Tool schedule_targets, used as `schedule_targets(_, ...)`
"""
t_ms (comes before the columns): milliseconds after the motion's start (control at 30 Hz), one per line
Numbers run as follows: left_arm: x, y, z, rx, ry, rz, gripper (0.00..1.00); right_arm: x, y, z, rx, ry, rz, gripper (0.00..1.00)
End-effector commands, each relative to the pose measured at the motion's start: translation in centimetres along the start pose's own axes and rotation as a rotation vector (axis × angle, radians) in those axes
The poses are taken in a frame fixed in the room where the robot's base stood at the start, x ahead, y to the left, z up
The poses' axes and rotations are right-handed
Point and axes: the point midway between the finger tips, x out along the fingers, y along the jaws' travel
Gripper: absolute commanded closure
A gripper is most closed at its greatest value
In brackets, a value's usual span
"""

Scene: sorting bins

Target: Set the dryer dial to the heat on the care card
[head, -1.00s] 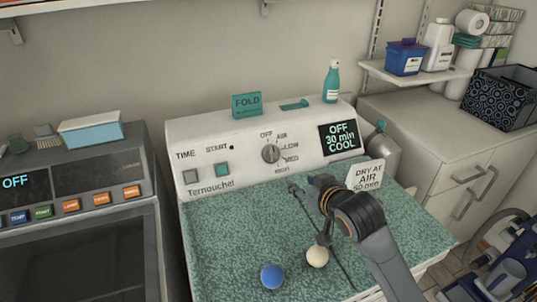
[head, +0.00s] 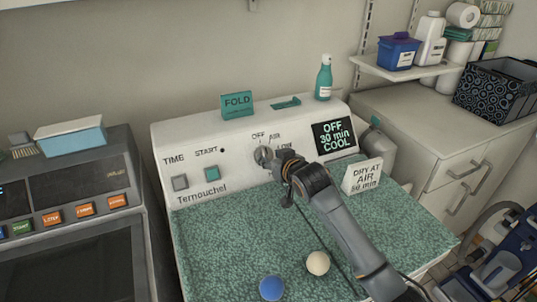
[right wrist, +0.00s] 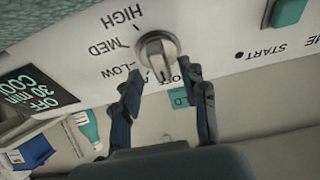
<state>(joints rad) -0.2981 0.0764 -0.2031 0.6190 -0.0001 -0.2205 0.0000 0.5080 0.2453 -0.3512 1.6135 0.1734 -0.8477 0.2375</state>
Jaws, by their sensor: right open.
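The round metal dial (head: 262,156) sits on the dryer's white panel, with OFF, AIR and LOW readable around it in the head view; MED and HIGH show in the right wrist view. The dial also shows in the right wrist view (right wrist: 157,47), upside down. My right gripper (right wrist: 161,72) is open, its fingertips close to the dial, one at each side; I cannot tell if they touch it. The care card (head: 362,177) stands on the dryer top and reads DRY AT AIR, 50 min. The display (head: 334,135) reads OFF, 30 min, COOL. My left gripper is out of view.
A blue ball (head: 271,288) and a cream ball (head: 317,263) lie on the green dryer top (head: 225,245). A FOLD sign (head: 237,105) and teal bottle (head: 324,78) stand on the panel's top. START and TIME buttons are left of the dial.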

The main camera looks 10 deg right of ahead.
Motion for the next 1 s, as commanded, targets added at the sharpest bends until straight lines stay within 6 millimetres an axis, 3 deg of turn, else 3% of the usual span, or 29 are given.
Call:
schedule_targets(133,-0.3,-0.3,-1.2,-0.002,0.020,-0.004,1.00,1.6,-0.1,-0.1,0.001,0.000,-0.001,0.57)
schedule_targets(600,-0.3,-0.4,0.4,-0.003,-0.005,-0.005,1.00,2.5,0.0,0.0,0.000,0.001,-0.001,0.57)
schedule_targets(800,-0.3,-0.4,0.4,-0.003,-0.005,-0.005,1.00,2.5,0.0,0.0,0.000,0.001,-0.001,0.97)
schedule_targets(1000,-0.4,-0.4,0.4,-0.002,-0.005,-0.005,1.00,2.5,-0.1,0.0,0.003,0.000,0.000,1.00)
